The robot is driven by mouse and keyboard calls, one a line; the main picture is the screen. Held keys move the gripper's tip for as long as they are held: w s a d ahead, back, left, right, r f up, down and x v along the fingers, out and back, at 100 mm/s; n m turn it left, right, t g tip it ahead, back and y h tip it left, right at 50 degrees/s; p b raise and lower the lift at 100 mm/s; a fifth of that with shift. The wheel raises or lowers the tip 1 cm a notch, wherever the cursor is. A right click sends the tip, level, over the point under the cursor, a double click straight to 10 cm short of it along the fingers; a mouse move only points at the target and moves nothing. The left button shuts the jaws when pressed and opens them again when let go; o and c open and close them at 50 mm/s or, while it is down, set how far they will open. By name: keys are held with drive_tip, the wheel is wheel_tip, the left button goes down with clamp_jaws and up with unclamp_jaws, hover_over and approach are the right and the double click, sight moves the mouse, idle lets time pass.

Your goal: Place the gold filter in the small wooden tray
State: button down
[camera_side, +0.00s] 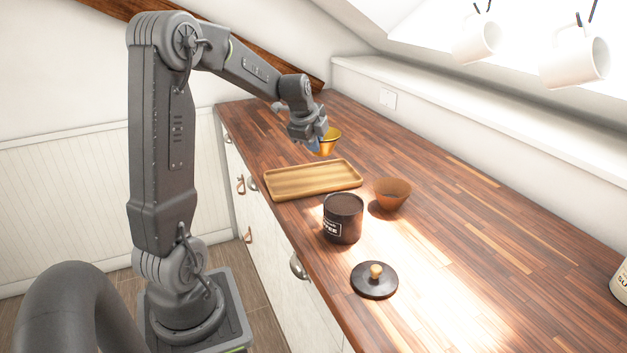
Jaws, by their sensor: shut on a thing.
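My gripper (318,143) is shut on the gold filter (329,145), a small shiny gold cup. It holds the filter above the counter, just behind the far edge of the small wooden tray in the picture. The jaws partly hide the filter's left side. The small wooden tray (300,183) is a light-brown rectangle with a low rim. It lies flat on the counter and looks empty.
A brown bowl (392,192) stands right of the tray. A dark open coffee canister (343,219) stands in front of it, with its knobbed lid (374,281) nearer. White mugs (476,39) hang at upper right.

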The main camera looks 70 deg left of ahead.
drive_tip(key=shift+n, duration=0.5)
drive_tip(key=a+f, duration=0.1)
drive_tip(key=f, duration=0.1)
drive_tip(key=a+f, duration=0.1)
drive_tip(key=f, duration=0.1)
drive_tip(key=a+f, duration=0.1)
drive_tip(key=shift+s+a+f, duration=0.35)
drive_tip(key=shift+a+f, duration=0.05)
hover_over(310, 183)
drive_tip(key=s+d, duration=0.1)
drive_tip(key=s, duration=0.1)
drive_tip(key=shift+w+d+f, duration=0.1)
drive_tip(key=shift+f, duration=1.05)
drive_tip(key=shift+d+f, duration=0.1)
drive_tip(key=shift+f, duration=1.05)
drive_tip(key=shift+f, duration=0.1)
drive_tip(key=c, duration=1.3)
unclamp_jaws()
